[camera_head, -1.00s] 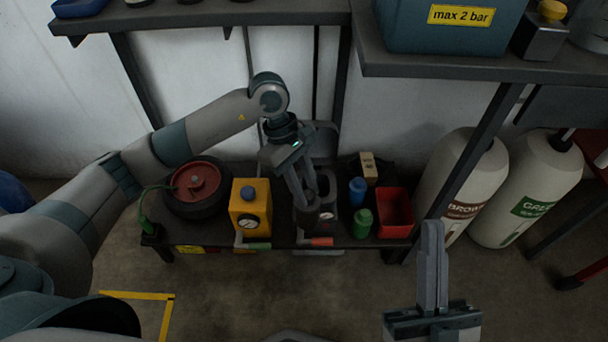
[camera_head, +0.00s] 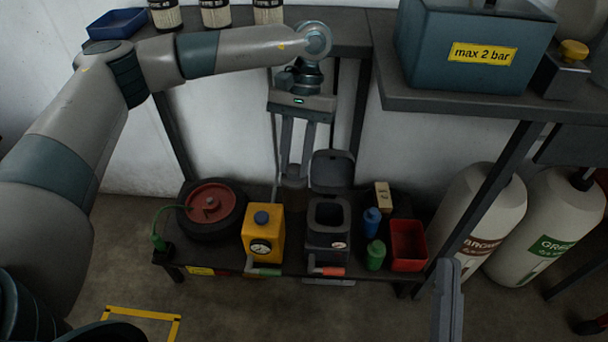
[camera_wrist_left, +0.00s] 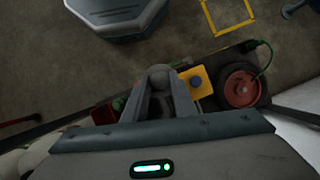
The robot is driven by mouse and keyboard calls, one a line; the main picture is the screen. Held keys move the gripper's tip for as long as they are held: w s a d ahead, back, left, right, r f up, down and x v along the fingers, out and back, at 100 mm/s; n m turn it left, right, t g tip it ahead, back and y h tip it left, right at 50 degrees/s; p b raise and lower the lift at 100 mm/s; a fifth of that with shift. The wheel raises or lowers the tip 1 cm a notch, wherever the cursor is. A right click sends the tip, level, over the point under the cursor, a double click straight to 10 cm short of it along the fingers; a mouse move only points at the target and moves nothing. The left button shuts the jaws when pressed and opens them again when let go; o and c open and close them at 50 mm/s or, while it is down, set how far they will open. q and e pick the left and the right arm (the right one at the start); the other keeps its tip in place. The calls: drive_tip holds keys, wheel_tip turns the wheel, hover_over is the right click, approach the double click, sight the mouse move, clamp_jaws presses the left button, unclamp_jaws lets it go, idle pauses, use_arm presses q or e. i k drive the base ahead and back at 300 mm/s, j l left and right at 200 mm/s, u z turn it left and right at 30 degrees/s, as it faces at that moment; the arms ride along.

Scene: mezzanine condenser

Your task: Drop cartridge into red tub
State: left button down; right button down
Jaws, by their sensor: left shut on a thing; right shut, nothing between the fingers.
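My left gripper (camera_head: 293,175) is shut on a dark grey cartridge (camera_head: 293,183), held in the air above the low shelf, behind and left of the open black housing (camera_head: 328,244). In the left wrist view the cartridge (camera_wrist_left: 160,76) shows as a grey rounded end between the fingers. The red tub (camera_head: 408,264) stands at the right end of the low shelf, right of and apart from the cartridge; its visible inside looks empty. My right gripper (camera_head: 449,268) is shut and empty in front of the shelf's right end, partly out of frame.
The housing's lid (camera_head: 332,172) stands raised behind it. A blue bottle (camera_head: 371,222), a green bottle (camera_head: 376,256) and a tan box (camera_head: 382,196) stand between housing and tub. A yellow unit (camera_head: 262,236) stands left. The upper shelf (camera_head: 480,105) overhangs at right.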

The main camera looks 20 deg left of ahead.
sight(396, 250)
drive_tip(key=l+u, duration=0.15)
drive_tip(key=u, duration=0.35)
drive_tip(key=l+u, duration=0.1)
drive_tip(key=u, duration=0.4)
drive_tip(key=k+l+u, duration=0.1)
drive_tip(key=u, duration=0.35)
drive_tip(key=k+l+u, duration=0.1)
drive_tip(key=u, duration=0.3)
drive_tip(key=k+u, duration=0.2)
drive_tip(key=u, duration=0.25)
drive_tip(key=k+l+u, duration=0.1)
drive_tip(key=k, duration=0.4)
drive_tip(key=k+l+z, duration=0.1)
drive_tip(key=k+z, duration=0.15)
drive_tip(key=z, duration=0.25)
drive_tip(key=k+z, duration=0.1)
drive_tip(key=z, duration=0.35)
drive_tip(key=l+z, duration=0.15)
drive_tip(key=z, duration=0.25)
drive_tip(key=k+l+z, duration=0.1)
drive_tip(key=z, duration=0.35)
